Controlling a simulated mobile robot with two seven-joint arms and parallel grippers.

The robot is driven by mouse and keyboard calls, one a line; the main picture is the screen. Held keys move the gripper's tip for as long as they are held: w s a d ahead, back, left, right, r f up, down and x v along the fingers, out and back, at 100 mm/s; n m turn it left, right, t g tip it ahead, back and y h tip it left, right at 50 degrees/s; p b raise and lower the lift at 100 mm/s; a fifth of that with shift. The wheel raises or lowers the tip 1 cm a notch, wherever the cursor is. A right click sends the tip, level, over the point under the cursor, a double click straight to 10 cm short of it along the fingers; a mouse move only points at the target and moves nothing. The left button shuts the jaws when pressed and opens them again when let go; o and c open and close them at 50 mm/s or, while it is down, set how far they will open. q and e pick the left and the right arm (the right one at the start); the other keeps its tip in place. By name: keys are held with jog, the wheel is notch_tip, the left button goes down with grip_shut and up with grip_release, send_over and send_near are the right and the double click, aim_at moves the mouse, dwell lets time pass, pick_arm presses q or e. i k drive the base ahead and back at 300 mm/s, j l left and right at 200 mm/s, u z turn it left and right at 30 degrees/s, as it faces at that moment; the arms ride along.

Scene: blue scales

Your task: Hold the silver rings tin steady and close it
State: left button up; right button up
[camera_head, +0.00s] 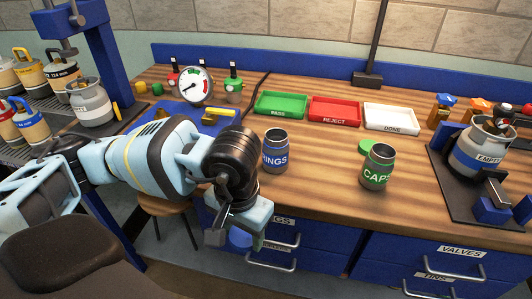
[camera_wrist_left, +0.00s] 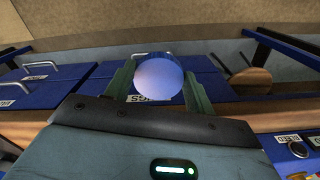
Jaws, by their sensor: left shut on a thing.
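The silver rings tin (camera_head: 275,152), with a blue label band reading "INGS", stands upright and open on the wooden bench, its first letter hidden by my left arm. My left gripper (camera_head: 246,240) is in front of the bench, lower than its top and nearer than the tin. It is shut on a round blue lid (camera_head: 239,239), which also shows between its two green fingers in the left wrist view (camera_wrist_left: 158,77). My right gripper is not in view.
An open caps tin (camera_head: 376,169) stands right of the rings tin, with a green lid (camera_head: 368,147) behind it. Green, red and white trays (camera_head: 390,129) line the back. A scale with a gas bottle (camera_head: 482,147) is at right. Blue drawers (camera_head: 385,258) are below the bench.

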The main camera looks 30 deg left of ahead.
aim_at(275, 146)
jog(key=k+j+z, duration=0.1)
jog(key=j, duration=0.35)
jog(key=k+j+z, duration=0.1)
jog(key=j, duration=0.3)
jog(key=k+j+z, duration=0.1)
jog(key=j, duration=0.35)
jog(key=k+j+z, duration=0.15)
jog(key=j, duration=0.25)
jog(key=k+j+z, duration=0.1)
jog(key=k+j, duration=0.15)
jog(key=j, duration=0.15)
jog(key=k+j+z, duration=0.1)
jog(key=j, duration=0.3)
jog(key=k, duration=0.05)
